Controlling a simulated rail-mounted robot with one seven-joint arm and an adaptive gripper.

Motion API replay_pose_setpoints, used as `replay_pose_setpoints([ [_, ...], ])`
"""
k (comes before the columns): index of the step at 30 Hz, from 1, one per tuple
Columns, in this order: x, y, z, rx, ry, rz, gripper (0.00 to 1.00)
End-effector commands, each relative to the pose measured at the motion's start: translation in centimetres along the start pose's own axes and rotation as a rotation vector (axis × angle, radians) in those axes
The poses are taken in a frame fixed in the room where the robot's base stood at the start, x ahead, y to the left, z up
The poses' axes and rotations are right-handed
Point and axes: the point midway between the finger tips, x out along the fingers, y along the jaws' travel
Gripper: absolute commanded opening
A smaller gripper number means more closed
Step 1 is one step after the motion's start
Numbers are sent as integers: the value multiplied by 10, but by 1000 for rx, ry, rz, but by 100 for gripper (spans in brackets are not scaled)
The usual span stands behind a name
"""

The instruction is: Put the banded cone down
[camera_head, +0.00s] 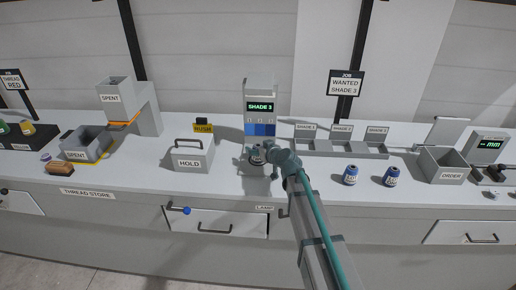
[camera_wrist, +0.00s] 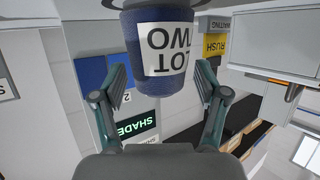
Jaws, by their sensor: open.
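A blue thread cone with a white label reading LOT TWO (camera_wrist: 155,45) fills the top middle of the wrist view, upside down there. In the head view the cone (camera_head: 256,158) stands at the foot of the shade reader (camera_head: 260,88), whose screen reads SHADE 3. My gripper (camera_head: 266,151) is at the cone, partly covering it. In the wrist view the fingers of my gripper (camera_wrist: 160,73) are spread, one on each side of the cone's lower picture edge, with gaps visible. Whether the cone is the banded one I cannot tell.
Two more blue labelled cones (camera_head: 350,175) (camera_head: 391,176) stand to the right. Behind them are three shade trays (camera_head: 342,147). The HOLD box (camera_head: 188,158) with a RUSH tag is left; the ORDER box (camera_head: 442,167) is far right. The JOB sign (camera_head: 346,84) reads WANTED SHADE 3.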

Motion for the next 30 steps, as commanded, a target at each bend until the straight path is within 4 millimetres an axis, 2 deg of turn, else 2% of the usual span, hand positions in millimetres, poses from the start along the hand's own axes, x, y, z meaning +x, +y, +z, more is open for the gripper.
replay_pose_setpoints([
  [9, -2, 0, -5, 0, 0, 0, 73],
  [14, -28, -1, 0, 0, 2, 1, 73],
  [24, -94, -1, 1, -1, 1, 2, 73],
  [30, -116, 0, -1, 0, 1, 1, 73],
])
